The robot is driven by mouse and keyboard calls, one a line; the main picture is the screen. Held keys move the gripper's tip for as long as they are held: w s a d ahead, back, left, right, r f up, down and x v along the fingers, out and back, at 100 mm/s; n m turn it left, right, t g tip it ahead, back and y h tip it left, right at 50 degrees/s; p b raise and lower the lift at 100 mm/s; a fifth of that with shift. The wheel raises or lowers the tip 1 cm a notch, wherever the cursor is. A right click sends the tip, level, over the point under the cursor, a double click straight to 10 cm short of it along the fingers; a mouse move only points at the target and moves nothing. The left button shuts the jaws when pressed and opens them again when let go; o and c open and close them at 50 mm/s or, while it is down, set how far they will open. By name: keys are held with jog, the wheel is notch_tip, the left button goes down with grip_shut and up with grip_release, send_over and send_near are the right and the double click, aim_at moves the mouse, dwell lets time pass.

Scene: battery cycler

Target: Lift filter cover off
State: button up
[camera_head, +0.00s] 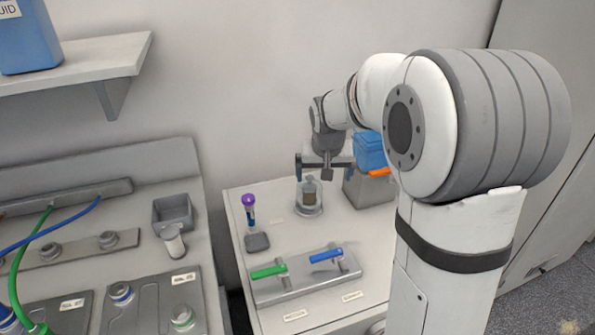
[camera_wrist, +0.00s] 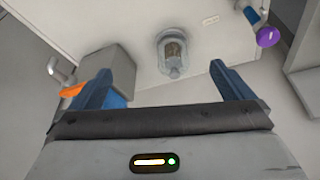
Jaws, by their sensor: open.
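A small clear, rounded housing with a brown core, which looks like the filter with its cover (camera_head: 310,200), stands on the white bench toward the back. It also shows in the wrist view (camera_wrist: 173,53), near the top centre. My gripper (camera_head: 325,163) is above it, apart from it. In the wrist view the two blue fingers of my gripper (camera_wrist: 163,82) are spread wide with nothing between them. The cover lies beyond the fingertips, between their lines. I cannot make out where the cover ends and its base begins.
A grey box (camera_head: 368,188) with a blue container (camera_head: 369,150) and an orange piece stands right of the filter. A purple-topped tube (camera_head: 249,205) stands left. A plate with green (camera_head: 268,271) and blue (camera_head: 326,255) handles lies in front. Bench between is clear.

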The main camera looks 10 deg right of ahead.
send_over(310, 183)
jog(key=s, duration=0.2)
jog(key=shift+m, duration=0.3)
jog(key=f, duration=1)
jog(key=shift+s+a+f, duration=0.1)
jog(key=shift+a+f, duration=0.2)
jog(key=shift+a, duration=0.1)
jog(key=x, duration=0.2)
jog(key=p+x, duration=0.1)
jog(key=x, duration=0.2)
jog(key=p+x, duration=0.1)
jog(key=x, duration=0.2)
jog(key=shift+w+d+r, duration=0.1)
jog(key=shift+w+d, duration=0.2)
jog(key=shift+w, duration=0.1)
jog(key=c, duration=1.1)
